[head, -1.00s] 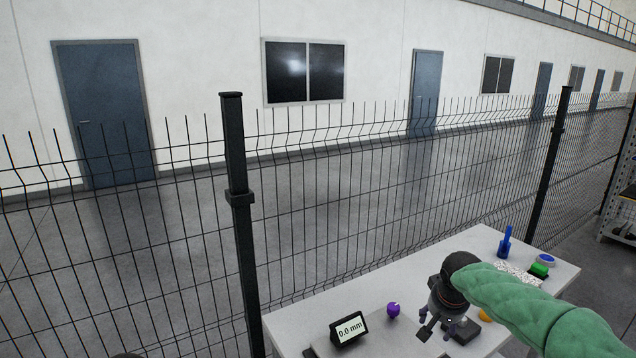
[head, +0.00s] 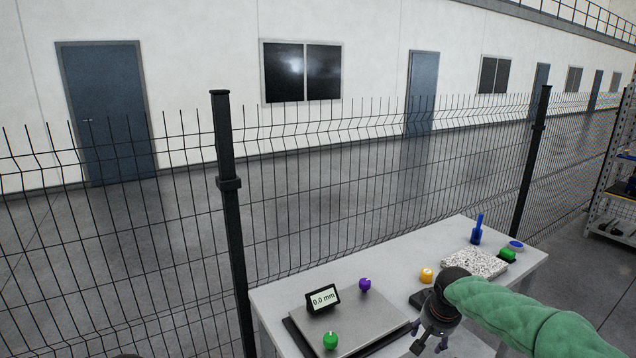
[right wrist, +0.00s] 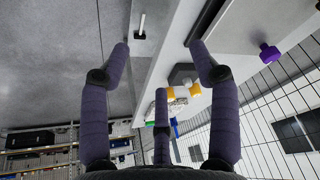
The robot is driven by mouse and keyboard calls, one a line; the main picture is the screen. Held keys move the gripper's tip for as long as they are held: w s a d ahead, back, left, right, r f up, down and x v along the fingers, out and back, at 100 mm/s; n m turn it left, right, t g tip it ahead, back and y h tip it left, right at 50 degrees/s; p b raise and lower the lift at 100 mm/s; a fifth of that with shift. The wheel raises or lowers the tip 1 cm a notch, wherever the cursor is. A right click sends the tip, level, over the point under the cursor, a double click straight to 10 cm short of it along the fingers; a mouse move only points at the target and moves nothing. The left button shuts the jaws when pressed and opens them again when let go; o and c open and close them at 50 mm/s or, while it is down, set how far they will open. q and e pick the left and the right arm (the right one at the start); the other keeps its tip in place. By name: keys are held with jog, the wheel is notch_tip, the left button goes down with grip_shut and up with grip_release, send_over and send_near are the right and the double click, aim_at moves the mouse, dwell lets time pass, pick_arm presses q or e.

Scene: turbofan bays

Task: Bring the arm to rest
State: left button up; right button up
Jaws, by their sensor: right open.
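My right arm, in a green sleeve, comes in from the lower right of the head view. Its dark gripper (head: 430,343) points down over the front part of the grey table (head: 470,340). In the right wrist view the gripper (right wrist: 160,62) shows its purple-grey fingers spread apart, with nothing between them. I cannot tell its exact height above the table. My left gripper does not show.
On the table are a display reading 0.0 mm (head: 323,299), a grey plate (head: 365,325), a green knob (head: 330,341), a purple knob (head: 365,284), a yellow piece (head: 427,275), a speckled slab (head: 474,263) and a blue upright tool (head: 477,229). A wire fence (head: 330,200) stands behind.

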jog(key=s+a+f+g+y, duration=0.1)
jog(key=s+a+f, duration=0.25)
jog(key=f, duration=0.45)
jog(key=s+a+f+n+y, duration=0.1)
jog(key=s+a+f, duration=0.25)
jog(key=f, duration=0.45)
jog(key=s+a+f+g+y, duration=0.15)
jog(key=a+f, duration=0.25)
jog(key=f, duration=0.4)
jog(key=s+a+f, duration=0.2)
jog(key=s+f, duration=0.2)
jog(key=s, duration=0.3)
jog(key=s+a+f+g, duration=0.1)
jog(key=s+a+f, duration=0.1)
jog(key=s+f, duration=0.3)
jog(key=s+a+f+y, duration=0.1)
jog(key=s+a+f, duration=0.2)
jog(key=s, duration=0.8)
notch_tip(320, 180, down, 2)
jog(key=shift+s+f+m, duration=0.1)
jog(key=shift+s+m, duration=0.05)
jog(key=shift+m, duration=0.25)
